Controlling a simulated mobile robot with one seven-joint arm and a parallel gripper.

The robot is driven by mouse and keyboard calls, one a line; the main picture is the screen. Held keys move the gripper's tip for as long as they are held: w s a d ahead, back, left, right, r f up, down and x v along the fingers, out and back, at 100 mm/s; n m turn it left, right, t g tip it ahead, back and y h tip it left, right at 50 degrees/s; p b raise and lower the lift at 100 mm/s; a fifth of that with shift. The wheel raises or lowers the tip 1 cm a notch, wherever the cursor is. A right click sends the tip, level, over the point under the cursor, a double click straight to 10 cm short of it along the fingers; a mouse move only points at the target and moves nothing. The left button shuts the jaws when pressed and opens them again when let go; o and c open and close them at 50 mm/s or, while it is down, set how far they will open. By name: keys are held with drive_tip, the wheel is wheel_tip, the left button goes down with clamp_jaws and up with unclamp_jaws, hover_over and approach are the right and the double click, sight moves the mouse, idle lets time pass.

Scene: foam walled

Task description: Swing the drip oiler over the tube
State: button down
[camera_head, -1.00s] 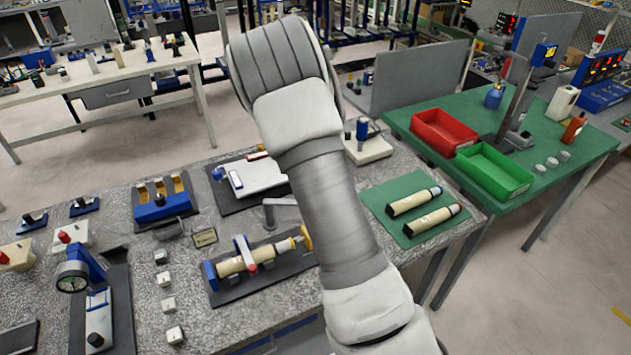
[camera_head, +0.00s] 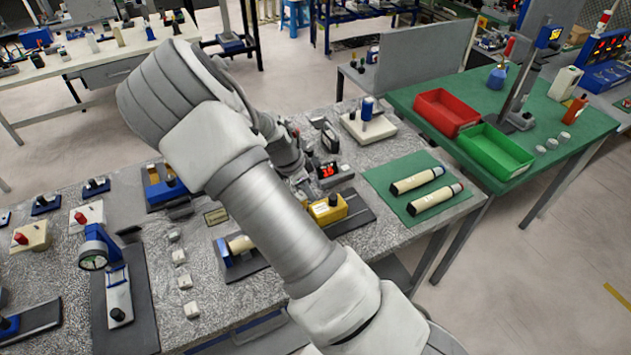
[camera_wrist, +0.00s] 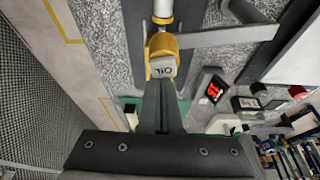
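The drip oiler (camera_wrist: 162,62), a yellow head with a grey face lettered OIL, is just ahead of my fingertips in the wrist view. A grey bar joins its right side. Above it shows a cream tube end (camera_wrist: 163,8) with a yellow collar, over a dark base. My gripper (camera_wrist: 161,86) has its dark fingers together; whether the tips touch the oiler is unclear. In the head view the tube (camera_head: 240,245) is mostly hidden behind my arm. A yellow block (camera_head: 330,210), perhaps the oiler, stands right of my arm. My fingertips cannot be made out there.
A small red display (camera_head: 327,170) and dark gear stand behind the yellow block. A green mat (camera_head: 385,183) with two cream cylinders lies at the right. Small grey blocks (camera_head: 180,257) and a dial gauge stand (camera_head: 97,258) are at the left. A green bin (camera_head: 497,155) is farther right.

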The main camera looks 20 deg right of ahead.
drive_tip(key=shift+s+a, duration=0.3)
drive_tip(key=shift+a, duration=0.4)
drive_tip(key=shift+s+a, duration=0.3)
drive_tip(key=shift+a, duration=0.55)
drive_tip(key=shift+f, duration=0.1)
drive_tip(key=d+b, duration=0.1)
drive_tip(key=d, duration=0.3)
drive_tip(key=shift+s+d, duration=0.15)
drive_tip(key=shift+d, duration=0.05)
drive_tip(key=v, duration=1)
drive_tip(key=shift+w+d, duration=0.15)
drive_tip(key=shift+w, duration=0.1)
